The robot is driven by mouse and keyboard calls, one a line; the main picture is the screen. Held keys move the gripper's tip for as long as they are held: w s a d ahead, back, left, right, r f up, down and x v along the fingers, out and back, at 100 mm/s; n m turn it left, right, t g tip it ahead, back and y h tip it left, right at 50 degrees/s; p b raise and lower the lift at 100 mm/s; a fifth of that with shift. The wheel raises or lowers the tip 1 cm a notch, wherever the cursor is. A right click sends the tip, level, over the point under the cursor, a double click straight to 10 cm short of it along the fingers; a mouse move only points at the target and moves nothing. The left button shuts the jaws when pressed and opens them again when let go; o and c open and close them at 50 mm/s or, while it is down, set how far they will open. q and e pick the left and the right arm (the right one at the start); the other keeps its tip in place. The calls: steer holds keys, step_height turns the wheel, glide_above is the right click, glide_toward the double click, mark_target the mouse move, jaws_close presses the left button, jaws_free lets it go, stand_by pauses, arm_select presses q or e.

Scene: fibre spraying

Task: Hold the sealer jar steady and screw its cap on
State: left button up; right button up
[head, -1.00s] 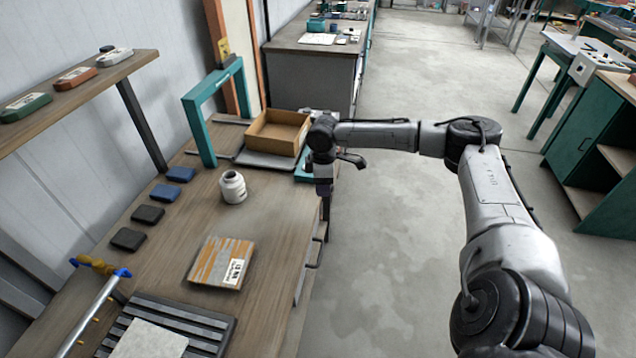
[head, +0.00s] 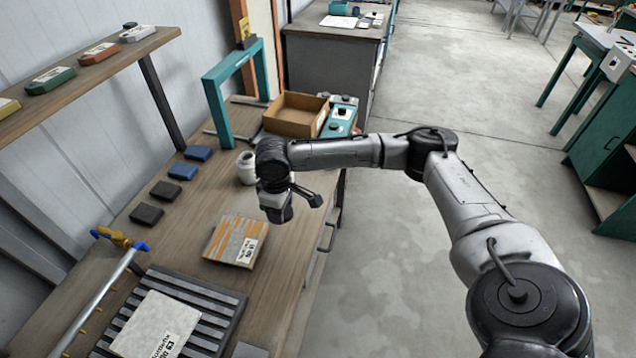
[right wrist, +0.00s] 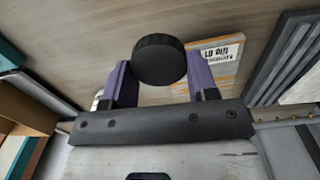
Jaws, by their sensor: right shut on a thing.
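The white sealer jar (head: 246,168) stands upright on the bench in the head view, its right side close to my right arm's wrist in the picture. No cap is seen on it. My right gripper (right wrist: 156,62) has purple fingers, shut on a round black cap (right wrist: 158,60) in the right wrist view. The cap is held above the bench, apart from the jar. My left gripper is not in view.
An orange-striped packet (head: 235,241) lies on the bench in front of the jar. Dark and blue pads (head: 165,191) line the wall side. A brown box (head: 297,116) and a teal frame (head: 217,112) stand behind. A slatted rack (head: 221,311) is at the front.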

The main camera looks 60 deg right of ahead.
steer(key=a+r+m, duration=0.1)
steer(key=a+r, duration=0.4)
steer(key=a, duration=0.5)
steer(key=w+a+r+m, duration=0.1)
steer(key=a+r, duration=0.4)
steer(key=a, duration=0.6)
steer(key=shift+w+r, duration=0.2)
steer(key=shift+w, duration=0.1)
